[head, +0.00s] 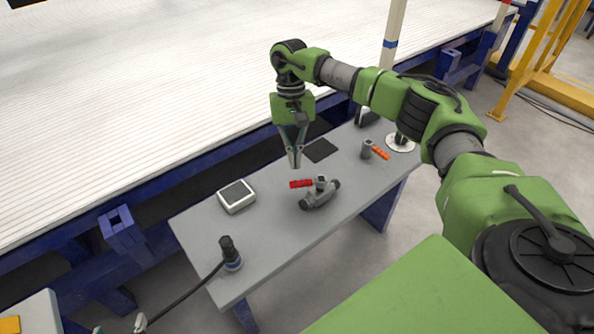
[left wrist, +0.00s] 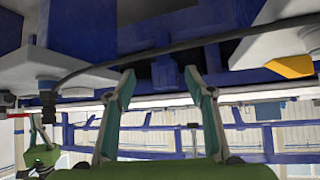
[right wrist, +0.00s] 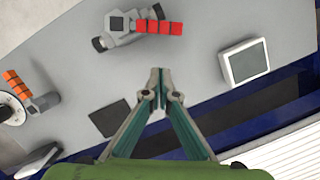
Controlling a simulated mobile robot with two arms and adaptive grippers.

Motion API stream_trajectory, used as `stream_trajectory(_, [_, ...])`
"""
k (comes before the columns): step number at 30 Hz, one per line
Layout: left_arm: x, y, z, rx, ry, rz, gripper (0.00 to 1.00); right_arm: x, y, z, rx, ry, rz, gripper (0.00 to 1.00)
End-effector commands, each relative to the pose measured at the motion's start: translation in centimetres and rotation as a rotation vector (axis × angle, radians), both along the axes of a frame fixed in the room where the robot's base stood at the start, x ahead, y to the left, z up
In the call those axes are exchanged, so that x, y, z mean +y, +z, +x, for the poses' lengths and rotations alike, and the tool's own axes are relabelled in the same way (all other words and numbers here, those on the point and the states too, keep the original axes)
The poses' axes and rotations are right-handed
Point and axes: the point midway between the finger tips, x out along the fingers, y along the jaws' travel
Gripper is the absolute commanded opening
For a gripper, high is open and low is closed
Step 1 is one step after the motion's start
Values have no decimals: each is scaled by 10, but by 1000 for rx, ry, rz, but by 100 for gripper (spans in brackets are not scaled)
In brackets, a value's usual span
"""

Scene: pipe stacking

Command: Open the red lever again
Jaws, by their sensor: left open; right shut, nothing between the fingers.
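The red lever (head: 301,184) sits on top of a grey pipe valve (head: 318,200) lying on the grey table. In the head view the lever points left from the stem, at an angle to the pipe body. The right wrist view also shows the red lever (right wrist: 160,27) and the valve (right wrist: 118,40). My right gripper (head: 295,166) is shut and empty, pointing down above the table just behind the lever, apart from it. Its closed tips show in the right wrist view (right wrist: 158,72). My left gripper (left wrist: 157,76) is open and empty, away from the valve.
A white box with a dark screen (head: 237,196) stands left of the valve. A black square pad (head: 320,150) lies behind it. A grey part (head: 367,149) with an orange lever (head: 380,153) stands at the back right. A black cabled device (head: 230,251) stands at the front left.

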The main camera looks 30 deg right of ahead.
Motion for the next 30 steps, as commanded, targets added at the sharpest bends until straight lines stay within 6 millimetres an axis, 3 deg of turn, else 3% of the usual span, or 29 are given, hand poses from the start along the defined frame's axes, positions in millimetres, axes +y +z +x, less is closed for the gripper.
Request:
stream_trajectory(10, [-4,9,10,-57,-4,-12,49,14,1,-32,0,1,-1,0])
stream_trajectory(30, [-3,9,8,-43,-4,-10,49,12,2,-44,1,1,0,0])
